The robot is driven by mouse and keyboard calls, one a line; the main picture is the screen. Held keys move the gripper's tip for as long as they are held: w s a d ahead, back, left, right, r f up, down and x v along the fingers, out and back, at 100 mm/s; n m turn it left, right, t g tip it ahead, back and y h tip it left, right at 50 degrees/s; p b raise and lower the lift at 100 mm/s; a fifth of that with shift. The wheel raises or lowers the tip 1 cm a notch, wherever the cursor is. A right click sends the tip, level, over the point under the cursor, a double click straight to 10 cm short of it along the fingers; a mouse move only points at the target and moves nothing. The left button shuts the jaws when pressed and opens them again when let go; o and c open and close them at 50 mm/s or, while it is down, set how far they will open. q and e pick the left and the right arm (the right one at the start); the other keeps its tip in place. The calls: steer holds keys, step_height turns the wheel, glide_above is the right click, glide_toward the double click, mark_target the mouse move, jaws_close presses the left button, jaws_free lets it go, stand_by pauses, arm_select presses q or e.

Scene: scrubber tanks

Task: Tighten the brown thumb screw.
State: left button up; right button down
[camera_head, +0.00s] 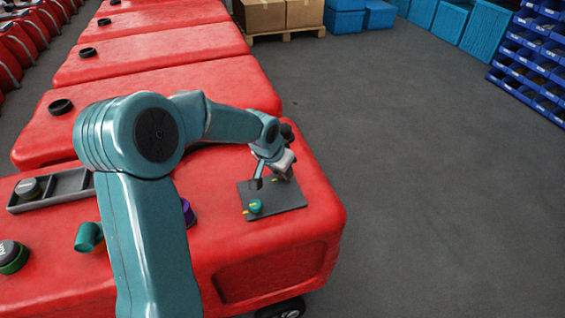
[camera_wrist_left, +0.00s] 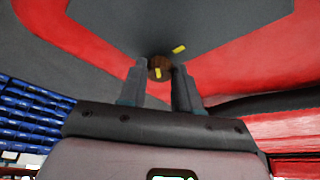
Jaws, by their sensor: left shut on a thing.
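The brown thumb screw (camera_wrist_left: 160,65) sits on the dark grey plate (camera_head: 290,197), which lies on the red tank (camera_head: 325,205). My left gripper (camera_head: 270,179) reaches down over the plate's far side. In the left wrist view its fingers (camera_wrist_left: 160,72) are shut on the brown screw, one on each side. A yellow mark is on the screw's near side. Another yellow mark (camera_wrist_left: 179,49) lies on the plate to its upper right; the two are not lined up. The gripper hides the brown screw in the head view. A teal thumb screw (camera_head: 255,206) stands on the plate's near left.
A grey tray (camera_head: 70,182) with a round knob, a teal cup (camera_head: 88,237), a purple ring (camera_head: 188,212) and a green-and-black cap (camera_head: 13,257) sit on the tank at left. More red tanks (camera_head: 150,52) stand behind. The floor at right is clear.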

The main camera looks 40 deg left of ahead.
arm_select(q)
steer(key=shift+a+r+m+h+p, duration=0.2)
steer(key=shift+m+h+p, duration=0.3)
steer(key=shift+m, duration=0.4)
steer(key=shift+a+f+m, duration=0.1)
steer(key=shift+f+m, duration=0.05)
steer(key=shift+m, duration=0.75)
steer(key=m+h, duration=0.1)
steer(key=m, duration=0.1)
steer(key=m+h+b, duration=0.1)
steer(key=m, duration=0.1)
steer(key=shift+w+a+f+g+b, duration=0.1)
steer(key=shift+w+a+g+b, duration=0.1)
steer(key=shift+g+b, duration=0.1)
steer(key=shift+a+m+h+b, duration=0.1)
steer(key=shift+m+h+b, duration=0.3)
steer(key=shift+m, duration=0.9)
arm_select(e)
steer(key=shift+f, duration=0.3)
arm_select(q)
steer(key=shift+w+r+g, duration=0.1)
steer(key=shift+r+g, duration=0.1)
steer(key=shift+g, duration=0.1)
steer(key=o, duration=0.9)
steer(key=shift+o, duration=0.8)
steer(key=shift+f, duration=0.1)
